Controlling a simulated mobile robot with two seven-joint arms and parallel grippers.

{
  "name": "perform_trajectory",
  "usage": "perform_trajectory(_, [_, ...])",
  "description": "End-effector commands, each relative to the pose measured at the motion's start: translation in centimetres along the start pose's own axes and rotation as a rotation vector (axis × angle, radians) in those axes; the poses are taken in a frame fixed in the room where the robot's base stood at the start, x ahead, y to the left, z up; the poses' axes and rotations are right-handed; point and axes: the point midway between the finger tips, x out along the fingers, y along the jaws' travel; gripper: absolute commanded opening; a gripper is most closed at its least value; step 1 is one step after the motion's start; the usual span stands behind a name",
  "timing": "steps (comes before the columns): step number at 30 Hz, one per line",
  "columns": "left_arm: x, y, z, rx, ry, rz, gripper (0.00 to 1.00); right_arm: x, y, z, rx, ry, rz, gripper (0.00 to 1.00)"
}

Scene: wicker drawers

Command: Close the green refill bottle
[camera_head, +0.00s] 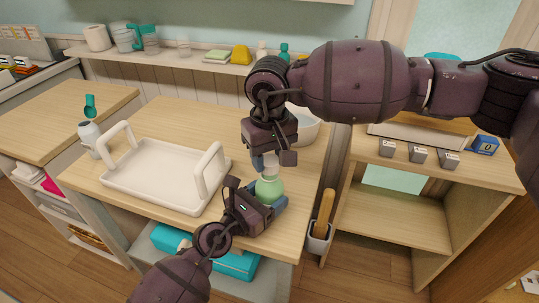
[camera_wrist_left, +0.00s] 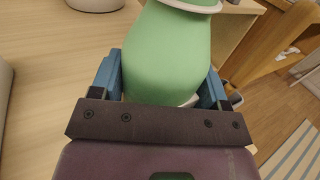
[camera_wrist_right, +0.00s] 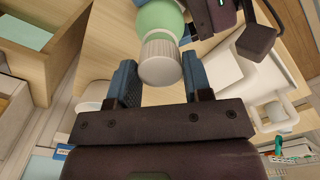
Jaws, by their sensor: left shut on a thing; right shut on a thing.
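The green refill bottle (camera_head: 269,188) stands upright near the front right of the wooden table. My left gripper (camera_head: 266,204) is shut on its body; in the left wrist view the blue fingers flank the green bottle (camera_wrist_left: 172,55). A ribbed white cap (camera_wrist_right: 160,62) sits at the bottle's top. My right gripper (camera_wrist_right: 160,82) comes from above and is shut on the white cap, a finger on each side. In the head view the cap (camera_head: 270,168) is partly covered by the right fingers. Whether the cap is fully seated on the neck cannot be told.
A white tray with two handles (camera_head: 160,185) stands left of the bottle. A white bowl (camera_head: 305,128) is behind my right gripper. Grey blocks (camera_head: 418,155) lie on the right shelf unit.

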Motion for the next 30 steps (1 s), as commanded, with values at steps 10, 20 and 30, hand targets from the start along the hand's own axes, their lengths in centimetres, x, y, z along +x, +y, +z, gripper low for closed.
perform_trajectory(10, [0.0, 0.0, 0.0, 0.000, 0.000, 0.000, 0.26, 0.4, 0.0, 0.0, 0.000, 0.000, 0.000, 0.24])
perform_trajectory(20, [0.0, 0.0, 0.0, 0.000, 0.000, 0.000, 0.26, 0.9, 0.0, 0.0, 0.000, 0.000, 0.000, 0.24])
perform_trajectory(30, [0.0, 0.0, 0.0, 0.000, 0.000, 0.000, 0.03, 1.1, 0.0, 0.0, 0.048, 0.000, 0.000, 0.24])
